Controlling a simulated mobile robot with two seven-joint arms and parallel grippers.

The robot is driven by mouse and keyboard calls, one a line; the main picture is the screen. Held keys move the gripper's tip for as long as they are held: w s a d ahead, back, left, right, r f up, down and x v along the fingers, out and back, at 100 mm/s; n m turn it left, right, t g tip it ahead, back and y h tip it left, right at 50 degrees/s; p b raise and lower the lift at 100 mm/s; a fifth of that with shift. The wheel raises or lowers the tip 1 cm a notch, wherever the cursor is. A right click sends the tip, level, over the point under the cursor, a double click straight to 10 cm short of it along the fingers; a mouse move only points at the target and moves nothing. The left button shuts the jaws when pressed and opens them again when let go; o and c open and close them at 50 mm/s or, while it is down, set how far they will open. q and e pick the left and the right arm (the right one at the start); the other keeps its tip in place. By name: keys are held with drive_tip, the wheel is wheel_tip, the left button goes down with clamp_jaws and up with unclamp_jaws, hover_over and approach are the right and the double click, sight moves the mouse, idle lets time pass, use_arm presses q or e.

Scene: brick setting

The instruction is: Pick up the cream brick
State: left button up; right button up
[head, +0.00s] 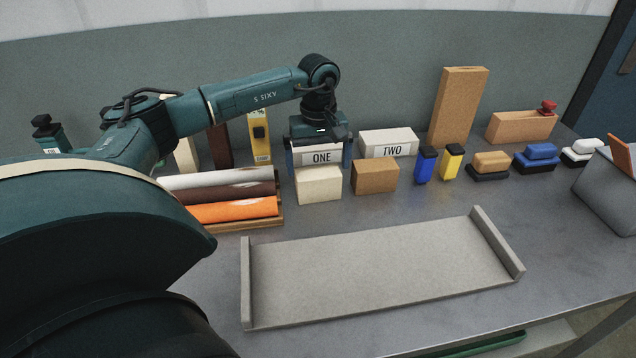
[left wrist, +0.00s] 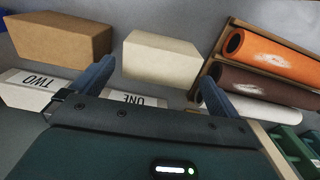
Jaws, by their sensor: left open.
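The cream brick (head: 319,185) sits on the grey table in front of a white block labelled ONE (head: 322,158). In the left wrist view the cream brick (left wrist: 162,58) lies just beyond and between my fingertips. My left gripper (head: 320,160) points down over the ONE block, its two blue fingers apart on either side of the block, behind the cream brick. It is open and holds nothing. In the left wrist view the fingers of my left gripper (left wrist: 160,68) flank the gap. My right gripper is out of view.
A tan brick (head: 375,176) stands close to the right, before a block labelled TWO (head: 388,143). A wooden rack with rolls (head: 225,193) is close on the left. A grey tray (head: 375,270) lies in front, empty.

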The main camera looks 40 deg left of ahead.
sight(318, 171)
use_arm(q)
wheel_tip(318, 171, down, 3)
drive_tip(key=shift+s+f, duration=0.1)
drive_tip(key=shift+f, duration=0.1)
drive_tip(key=c, duration=0.9)
drive_tip(key=shift+o, duration=0.2)
